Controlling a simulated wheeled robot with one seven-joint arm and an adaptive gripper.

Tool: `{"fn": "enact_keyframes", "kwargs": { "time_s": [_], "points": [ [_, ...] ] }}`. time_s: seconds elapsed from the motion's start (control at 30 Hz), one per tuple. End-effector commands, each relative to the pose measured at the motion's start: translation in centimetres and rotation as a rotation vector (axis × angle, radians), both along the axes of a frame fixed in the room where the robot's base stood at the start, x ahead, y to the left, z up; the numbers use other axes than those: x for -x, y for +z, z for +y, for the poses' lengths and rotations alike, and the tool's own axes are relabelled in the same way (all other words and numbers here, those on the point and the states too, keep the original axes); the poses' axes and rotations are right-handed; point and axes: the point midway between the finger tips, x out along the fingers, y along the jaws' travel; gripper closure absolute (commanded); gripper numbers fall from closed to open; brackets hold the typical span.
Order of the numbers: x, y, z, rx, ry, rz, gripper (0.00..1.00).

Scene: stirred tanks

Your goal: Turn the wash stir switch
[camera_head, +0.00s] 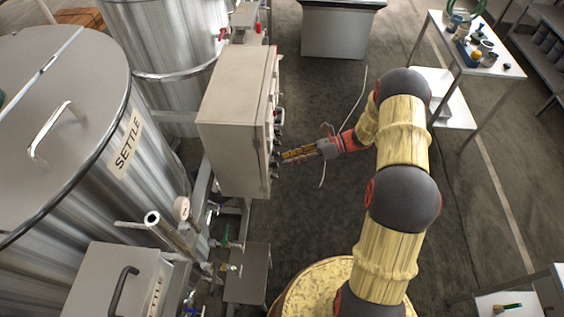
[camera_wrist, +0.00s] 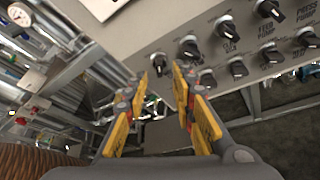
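The grey control box (camera_head: 238,110) hangs beside the tanks, with black rotary switches along its right-hand face. In the wrist view its panel (camera_wrist: 150,30) carries two rows of dark switches. No label reading wash stir can be made out, so I cannot tell which switch it is. My gripper (camera_head: 284,157) is at the lower part of the switch face in the head view. In the wrist view my gripper (camera_wrist: 160,82) has its yellow fingers apart, with an end switch (camera_wrist: 159,62) just beyond the gap. Contact cannot be told.
Neighbouring switches (camera_wrist: 190,48) and (camera_wrist: 207,80) sit close to the right fingertip. A steel tank marked SETTLE (camera_head: 120,150) stands left of the box. Pipes and a gauge (camera_head: 182,208) are below it. The floor (camera_head: 320,95) right of the box is clear.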

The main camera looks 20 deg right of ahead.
Motion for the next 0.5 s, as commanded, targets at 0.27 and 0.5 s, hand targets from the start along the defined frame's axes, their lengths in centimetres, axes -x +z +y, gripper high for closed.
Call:
{"fn": "enact_keyframes", "kwargs": {
  "time_s": [0.27, 0.5],
  "points": [
    [0.9, 1.8, -5.1, 0.002, -0.003, -0.002, 0.74],
    [1.2, 2.5, -7.0, 0.001, 0.0, -0.001, 0.74]
  ]
}}
